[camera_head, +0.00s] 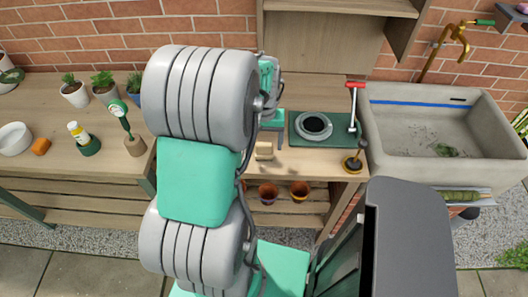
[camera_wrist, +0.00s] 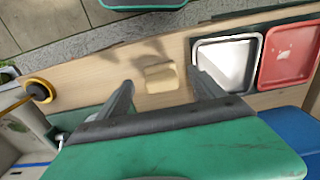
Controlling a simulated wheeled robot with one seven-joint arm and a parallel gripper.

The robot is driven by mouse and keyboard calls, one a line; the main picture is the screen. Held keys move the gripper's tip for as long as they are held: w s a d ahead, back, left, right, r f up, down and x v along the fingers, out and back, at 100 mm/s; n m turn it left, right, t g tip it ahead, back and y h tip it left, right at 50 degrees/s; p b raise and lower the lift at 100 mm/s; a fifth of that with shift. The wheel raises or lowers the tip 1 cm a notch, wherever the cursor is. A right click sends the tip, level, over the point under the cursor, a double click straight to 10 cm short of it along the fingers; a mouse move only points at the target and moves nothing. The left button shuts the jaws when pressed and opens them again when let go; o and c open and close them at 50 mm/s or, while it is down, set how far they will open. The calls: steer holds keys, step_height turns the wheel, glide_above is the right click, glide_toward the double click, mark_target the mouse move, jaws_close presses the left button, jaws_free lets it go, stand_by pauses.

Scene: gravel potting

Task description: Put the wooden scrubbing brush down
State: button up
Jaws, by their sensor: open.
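The wooden scrubbing brush (camera_head: 264,151) is a small pale block on the wooden bench, right of my arm in the head view. In the wrist view the brush (camera_wrist: 160,78) appears between and beyond the fingertips, with a darker shape like a shadow beside it. My gripper (camera_wrist: 161,88) is open, with one finger on each side of the brush in the picture and a visible gap to each. Nothing is held between the fingers. In the head view my arm hides part of the bench and much of the gripper.
A black-and-gold round tool (camera_head: 353,162) stands near the stone sink (camera_head: 425,110). White (camera_wrist: 227,62) and red (camera_wrist: 289,52) trays flank the brush's other side.

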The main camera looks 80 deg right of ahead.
mark_target(263, 155)
step_height(263, 155, up, 6)
steer(key=w+a+r+n+t+h, duration=0.15)
steer(key=w+a+n, duration=0.25)
steer(key=w+a, duration=0.55)
steer(key=w+a+r+n, duration=0.35)
steer(key=w+a, duration=0.35)
steer(key=w, duration=0.6)
steer(key=w+a+n+t+y, duration=0.1)
steer(key=a+n, duration=0.7)
steer(key=a, duration=1.5)
steer(key=shift+w+a+r+t+b, duration=0.35)
steer(key=shift+w+t, duration=0.2)
steer(key=shift+w, duration=0.55)
steer(key=shift+y, duration=0.25)
steer(key=shift+c, duration=0.2)
